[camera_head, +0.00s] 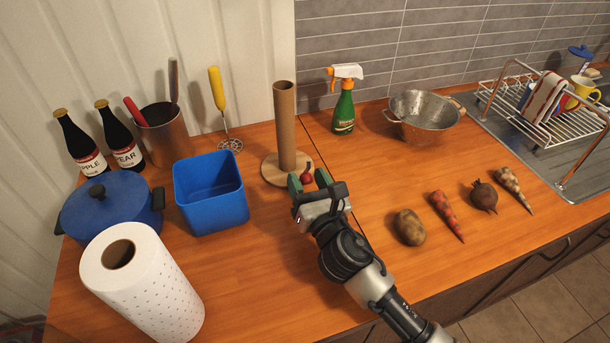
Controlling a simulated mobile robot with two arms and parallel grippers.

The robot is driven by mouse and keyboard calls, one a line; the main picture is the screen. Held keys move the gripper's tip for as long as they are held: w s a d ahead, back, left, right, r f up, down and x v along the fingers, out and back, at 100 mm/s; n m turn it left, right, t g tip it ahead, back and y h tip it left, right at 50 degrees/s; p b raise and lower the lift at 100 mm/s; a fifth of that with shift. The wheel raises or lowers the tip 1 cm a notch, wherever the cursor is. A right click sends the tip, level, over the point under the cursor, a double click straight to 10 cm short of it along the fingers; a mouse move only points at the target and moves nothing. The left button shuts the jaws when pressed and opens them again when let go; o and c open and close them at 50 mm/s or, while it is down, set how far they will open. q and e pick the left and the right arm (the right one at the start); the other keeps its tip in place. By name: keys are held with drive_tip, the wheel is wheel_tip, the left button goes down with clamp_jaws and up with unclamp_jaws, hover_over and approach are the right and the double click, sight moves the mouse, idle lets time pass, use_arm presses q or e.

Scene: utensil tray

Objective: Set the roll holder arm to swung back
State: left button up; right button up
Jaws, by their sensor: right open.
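The roll holder (270,172) has a round wooden base, with a tall brown cardboard tube (285,125) upright on it. A small red knob (307,177) shows at the base's right front edge; it may belong to the holder's arm, whose shaft I cannot make out. My right gripper (308,180) reaches in from the lower right. It is open, with its green-tipped fingers on either side of the red knob in the picture. I cannot tell whether they touch it. My left gripper is not in view.
A blue bin (211,194), blue pot (105,206) and paper towel roll (150,290) stand left. A spray bottle (344,105) and colander (423,118) stand behind right. Several vegetables, including a potato (409,227), lie right of my arm. The counter front-left of my gripper is clear.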

drive_tip(key=b+v, duration=0.1)
drive_tip(key=v, duration=0.8)
drive_tip(key=shift+s+d, duration=0.1)
drive_tip(key=shift+s, duration=0.1)
